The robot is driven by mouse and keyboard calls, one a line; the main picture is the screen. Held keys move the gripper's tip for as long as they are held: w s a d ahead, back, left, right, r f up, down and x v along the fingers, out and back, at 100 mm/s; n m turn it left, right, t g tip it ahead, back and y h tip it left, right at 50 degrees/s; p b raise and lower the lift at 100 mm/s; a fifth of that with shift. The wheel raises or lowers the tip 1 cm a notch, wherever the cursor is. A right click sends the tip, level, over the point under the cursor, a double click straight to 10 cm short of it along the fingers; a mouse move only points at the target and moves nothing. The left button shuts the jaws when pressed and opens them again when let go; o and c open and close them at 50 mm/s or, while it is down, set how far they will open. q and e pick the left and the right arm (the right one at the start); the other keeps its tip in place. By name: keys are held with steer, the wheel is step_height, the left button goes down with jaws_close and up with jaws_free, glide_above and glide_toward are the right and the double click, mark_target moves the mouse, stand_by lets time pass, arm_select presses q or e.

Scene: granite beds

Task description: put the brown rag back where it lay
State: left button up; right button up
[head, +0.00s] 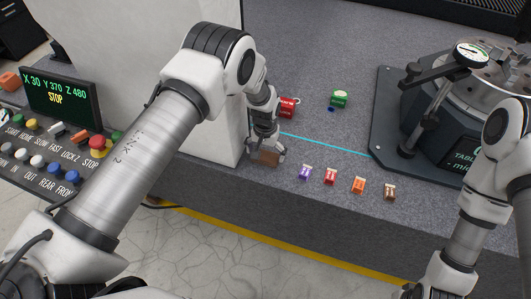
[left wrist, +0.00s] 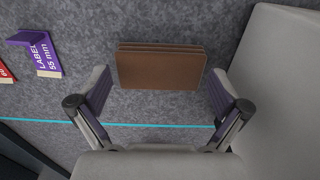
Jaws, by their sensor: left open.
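The brown rag (left wrist: 162,66) is a flat folded brown pad. In the left wrist view it appears to lie on the grey granite, beyond the cyan line (left wrist: 150,124). In the head view the rag (head: 266,158) shows near the bed's front edge, by the white block's corner, partly covered by my gripper. My left gripper (head: 267,151) is above it. In the left wrist view its fingers (left wrist: 160,78) stand apart on either side of the rag, with a gap at each side.
A purple label (head: 305,172), a red label (head: 330,177), an orange label (head: 358,186) and a brown label (head: 390,192) stand along the front edge. A red object (head: 288,107) and a green one (head: 339,98) sit behind. A turntable (head: 455,110) stands right; the white block (head: 140,75) is left.

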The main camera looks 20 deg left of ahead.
mark_target(265, 156)
arm_select(q)
step_height(265, 156, up, 12)
steer(key=b, duration=0.1)
steer(key=shift+b, duration=0.35)
steer(key=shift+f, duration=0.1)
